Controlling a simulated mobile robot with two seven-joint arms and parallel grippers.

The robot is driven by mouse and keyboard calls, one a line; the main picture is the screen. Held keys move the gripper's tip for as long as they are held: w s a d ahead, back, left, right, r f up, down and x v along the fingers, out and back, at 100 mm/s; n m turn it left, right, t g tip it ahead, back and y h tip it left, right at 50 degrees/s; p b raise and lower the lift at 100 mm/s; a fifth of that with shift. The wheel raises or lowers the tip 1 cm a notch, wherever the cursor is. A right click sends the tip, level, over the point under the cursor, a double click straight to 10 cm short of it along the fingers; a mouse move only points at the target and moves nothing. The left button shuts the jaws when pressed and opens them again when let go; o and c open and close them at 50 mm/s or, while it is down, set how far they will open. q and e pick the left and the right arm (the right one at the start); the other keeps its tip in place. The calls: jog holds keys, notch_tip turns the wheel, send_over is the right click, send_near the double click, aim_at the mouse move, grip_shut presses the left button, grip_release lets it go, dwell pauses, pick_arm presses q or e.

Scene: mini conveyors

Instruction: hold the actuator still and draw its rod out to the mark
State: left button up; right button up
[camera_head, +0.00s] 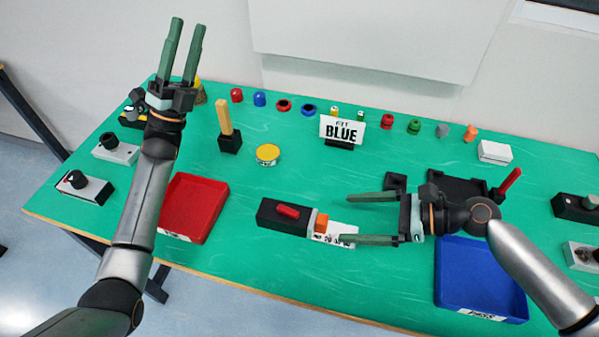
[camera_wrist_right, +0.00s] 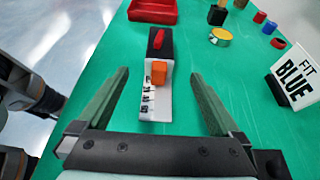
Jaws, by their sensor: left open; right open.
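The actuator (camera_head: 270,214) is a black block with a red handle on top, lying in the middle of the table. An orange rod end (camera_head: 321,222) sticks out at its right, over a white strip with printed marks (camera_head: 335,235). In the right wrist view the black body (camera_wrist_right: 154,45), orange end (camera_wrist_right: 159,72) and marked strip (camera_wrist_right: 150,103) lie ahead. My right gripper (camera_head: 345,218) is open and empty, its fingers on either side of the strip's end in the picture. My left gripper (camera_head: 186,52) is open, empty and raised at the back left, away from the actuator.
A red tray (camera_head: 194,207) lies left of the actuator and a blue tray (camera_head: 478,280) lies to its right. A sign reading "FIT BLUE" (camera_head: 342,130) stands behind. Several coloured caps line the back edge. Switch boxes (camera_head: 84,187) stand at the left edge.

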aim_at(305, 217)
pick_arm(q)
jog(key=s+d+r+m+g+h, duration=0.1)
jog(key=s+d+m+g+h, duration=0.2)
jog(key=d+m+g, duration=0.6)
jog(key=s+d+r+m+g+h, duration=0.25)
jog(key=d+m+g, duration=0.35)
jog(key=m+g, duration=0.35)
jog(key=s+d+f+m+g+y, duration=0.5)
jog(key=s+d+m+g+y, duration=0.2)
jog(key=d+m+g, duration=0.3)
jog(key=s+d+f+m+y, duration=0.2)
jog(key=f+y, duration=0.2)
jog(key=f, duration=0.1)
jog(key=s+d+f+m+y, duration=0.2)
jog(key=s+f+m+y, duration=0.1)
jog(key=f+y, duration=0.15)
pick_arm(e)
jog(key=shift+a, duration=0.1)
jog(key=shift+w+a+f, duration=0.15)
jog(key=shift+a, duration=0.1)
jog(key=x, duration=1.1)
jog(key=shift+w+a+f, duration=0.1)
jog(key=shift+a+f, duration=0.1)
jog(key=shift+a, duration=0.1)
pick_arm(q)
jog(key=w+a+f+m+t+y, duration=0.3)
jog(key=w+a+f+t+y, duration=0.1)
jog(key=a+f+y, duration=0.4)
jog(key=shift+a+f, duration=0.3)
jog(key=shift+f, duration=0.3)
